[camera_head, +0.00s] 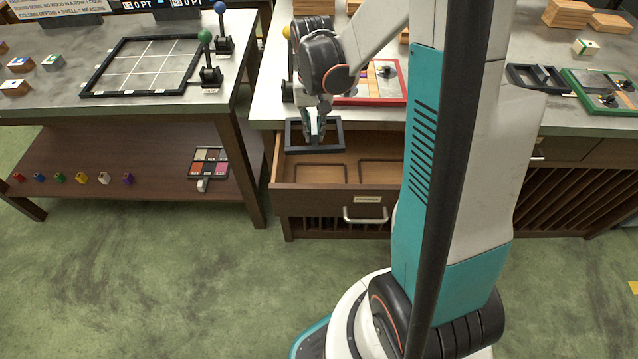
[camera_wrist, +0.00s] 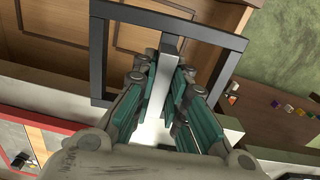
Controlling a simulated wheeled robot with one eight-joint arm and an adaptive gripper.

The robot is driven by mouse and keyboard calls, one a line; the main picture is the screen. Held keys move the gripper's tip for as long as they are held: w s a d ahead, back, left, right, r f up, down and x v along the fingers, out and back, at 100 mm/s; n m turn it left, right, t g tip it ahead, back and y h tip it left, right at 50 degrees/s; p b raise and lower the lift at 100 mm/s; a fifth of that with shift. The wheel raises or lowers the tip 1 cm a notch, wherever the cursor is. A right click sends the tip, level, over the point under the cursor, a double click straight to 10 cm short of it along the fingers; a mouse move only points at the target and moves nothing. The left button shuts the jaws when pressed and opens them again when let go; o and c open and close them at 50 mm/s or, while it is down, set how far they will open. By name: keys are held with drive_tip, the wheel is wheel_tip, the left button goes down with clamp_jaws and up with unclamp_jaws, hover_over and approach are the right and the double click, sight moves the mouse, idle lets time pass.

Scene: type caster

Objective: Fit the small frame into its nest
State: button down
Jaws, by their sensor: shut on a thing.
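My gripper (camera_head: 316,134) is shut on the small frame (camera_head: 315,150), a dark rectangular frame held roughly level above the open drawer (camera_head: 308,203). In the wrist view the fingers (camera_wrist: 163,88) grip a light grey bar on the frame (camera_wrist: 98,55). The drawer floor shows two dark outlined nests, a left nest (camera_head: 320,165) and a right nest (camera_head: 380,161). The frame is over the back left of the drawer, apart from its floor. My arm hides the drawer's right end, and I cannot tell which outline matches the frame.
A red-rimmed board (camera_head: 372,101) lies on the counter behind the drawer. A black tray (camera_head: 540,88) and a green-rimmed board (camera_head: 590,105) lie at the right. The left table (camera_head: 60,110) has a gridded panel, levers and small blocks. The floor in front is clear.

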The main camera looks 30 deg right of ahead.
sight(320, 181)
drive_tip(key=shift+m, duration=0.4)
drive_tip(key=f+b, duration=0.2)
drive_tip(key=f, duration=0.4)
drive_tip(key=d+f+b, duration=0.1)
drive_tip(key=f+b, duration=0.2)
drive_tip(key=f, duration=0.4)
drive_tip(key=f+b, duration=0.3)
drive_tip(key=f, duration=0.3)
drive_tip(key=shift+s+d+f, duration=0.25)
drive_tip(key=shift+s+f, duration=0.1)
drive_tip(key=shift+f, duration=0.05)
drive_tip(key=shift+f, duration=0.1)
drive_tip(key=c, duration=1.6)
unclamp_jaws()
wheel_tip(320, 181, up, 12)
drive_tip(key=p, duration=0.4)
drive_tip(key=shift+p, duration=0.35)
